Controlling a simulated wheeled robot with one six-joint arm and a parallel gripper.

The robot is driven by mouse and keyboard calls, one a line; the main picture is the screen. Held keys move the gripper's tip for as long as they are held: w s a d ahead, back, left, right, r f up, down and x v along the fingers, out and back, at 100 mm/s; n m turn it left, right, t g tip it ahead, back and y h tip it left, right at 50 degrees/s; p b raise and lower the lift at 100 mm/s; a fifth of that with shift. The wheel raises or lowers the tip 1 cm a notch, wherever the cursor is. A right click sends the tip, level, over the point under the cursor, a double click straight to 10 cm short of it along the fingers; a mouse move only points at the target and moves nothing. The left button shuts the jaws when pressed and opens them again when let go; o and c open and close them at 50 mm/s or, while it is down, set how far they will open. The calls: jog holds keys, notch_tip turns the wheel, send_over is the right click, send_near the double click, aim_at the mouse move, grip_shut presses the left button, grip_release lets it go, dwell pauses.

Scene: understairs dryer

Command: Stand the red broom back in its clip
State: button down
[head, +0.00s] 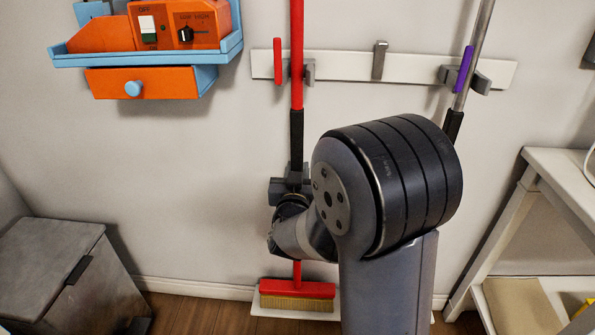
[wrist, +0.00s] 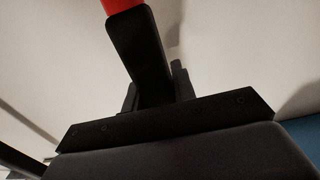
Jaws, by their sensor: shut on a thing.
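The red broom (head: 297,60) stands roughly upright at the wall in the head view. Its black grip (head: 296,140) is at mid-height, and its red head (head: 298,289) with tan bristles is low, over a white base strip near the floor. My gripper (head: 292,184) is shut on the broom's handle around the lower black grip. The wrist view shows the black grip (wrist: 140,50) rising from the jaws, with red above. The grey clip (head: 309,72) beside a red tag (head: 278,62) is partly hidden by the pole; I cannot tell whether the pole is inside it.
A white rail (head: 345,67) carries the clips. Its middle hook (head: 379,60) is empty; a metal pole (head: 477,45) stands at the purple-tagged clip on the right. An orange and blue unit (head: 155,40) is upper left, a grey bin (head: 50,270) lower left, a white table (head: 565,170) right.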

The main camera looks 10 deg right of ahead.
jog(key=shift+r, duration=0.1)
jog(key=shift+c, duration=1.4)
grip_release()
jog(key=v, duration=1.2)
dwell(0.3)
dwell(0.5)
jog(key=x, duration=0.8)
jog(key=shift+w, duration=0.25)
